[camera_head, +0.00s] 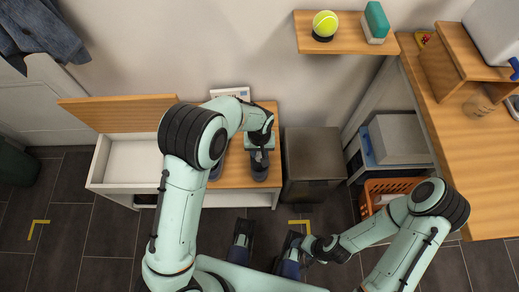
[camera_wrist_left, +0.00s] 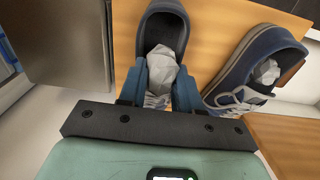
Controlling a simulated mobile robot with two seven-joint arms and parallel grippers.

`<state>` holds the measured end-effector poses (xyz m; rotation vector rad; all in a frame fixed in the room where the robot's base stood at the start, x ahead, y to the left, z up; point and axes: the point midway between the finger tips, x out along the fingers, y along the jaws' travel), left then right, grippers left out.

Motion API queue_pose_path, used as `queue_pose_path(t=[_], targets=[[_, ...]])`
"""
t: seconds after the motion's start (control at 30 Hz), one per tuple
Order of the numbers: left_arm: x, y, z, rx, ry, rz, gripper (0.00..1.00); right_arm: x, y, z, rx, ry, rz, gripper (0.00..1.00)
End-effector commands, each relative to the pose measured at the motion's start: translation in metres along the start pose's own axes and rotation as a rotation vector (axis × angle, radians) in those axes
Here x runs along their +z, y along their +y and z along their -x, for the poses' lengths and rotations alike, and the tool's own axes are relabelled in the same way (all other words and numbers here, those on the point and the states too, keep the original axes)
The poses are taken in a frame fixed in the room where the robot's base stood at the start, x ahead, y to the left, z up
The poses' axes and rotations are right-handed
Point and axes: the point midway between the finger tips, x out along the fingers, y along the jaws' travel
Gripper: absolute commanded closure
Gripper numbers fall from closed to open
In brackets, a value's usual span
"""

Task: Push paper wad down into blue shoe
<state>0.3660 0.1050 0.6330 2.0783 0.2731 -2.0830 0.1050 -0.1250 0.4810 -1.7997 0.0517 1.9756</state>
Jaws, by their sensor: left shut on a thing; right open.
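A dark blue shoe (camera_head: 260,168) stands on the wooden top at its right side, and it also shows in the left wrist view (camera_wrist_left: 165,20). A crumpled pale paper wad (camera_wrist_left: 161,65) sits in its opening. My left gripper (camera_head: 259,147) is above this shoe, pointing down. In the left wrist view its blue fingers (camera_wrist_left: 161,88) are shut on the paper wad, one on each side. A second blue shoe (camera_wrist_left: 245,80) with white laces stands beside it, with another paper wad (camera_wrist_left: 266,71) inside. My right gripper (camera_head: 303,247) is open and low, away from the shoes.
The wooden top (camera_wrist_left: 212,35) carries both shoes. An open white drawer (camera_head: 133,160) is to its left, and a grey metal bin (camera_head: 312,160) stands close on its right. An orange basket (camera_head: 385,190) is near my right arm. A shelf (camera_head: 345,38) holds a tennis ball (camera_head: 325,23).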

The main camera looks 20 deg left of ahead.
Motion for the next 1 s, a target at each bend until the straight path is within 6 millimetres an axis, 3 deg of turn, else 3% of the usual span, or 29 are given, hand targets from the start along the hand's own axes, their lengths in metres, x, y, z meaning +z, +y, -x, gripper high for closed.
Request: queue_pose_path(t=[0.23,0.53,0.57,0.6,0.63,1.0], targets=[[0.0000,0.0001,-0.0109,0.000,0.000,0.000,0.95,-0.0003,0.0021,-0.0066,0.001,-0.002,-0.001,0.37],[-0.0002,0.0001,-0.0112,0.000,0.000,0.000,0.95,-0.0003,0.0022,-0.0066,0.001,-0.002,-0.001,0.37],[-0.0002,0.0001,-0.0112,0.000,0.000,0.000,0.57,-0.0003,0.0022,-0.0066,0.001,-0.002,-0.001,0.37],[-0.0001,0.0001,-0.0112,0.000,0.000,0.000,0.44,-0.0003,0.0022,-0.0066,0.001,-0.002,-0.001,0.37],[-0.0001,0.0001,-0.0112,0.000,0.000,0.000,0.37,-0.0003,0.0021,-0.0066,0.001,-0.002,-0.001,0.37],[-0.0001,0.0000,-0.0112,0.000,0.000,0.000,0.37,-0.0021,0.0019,-0.0061,0.000,0.004,-0.001,0.37]])
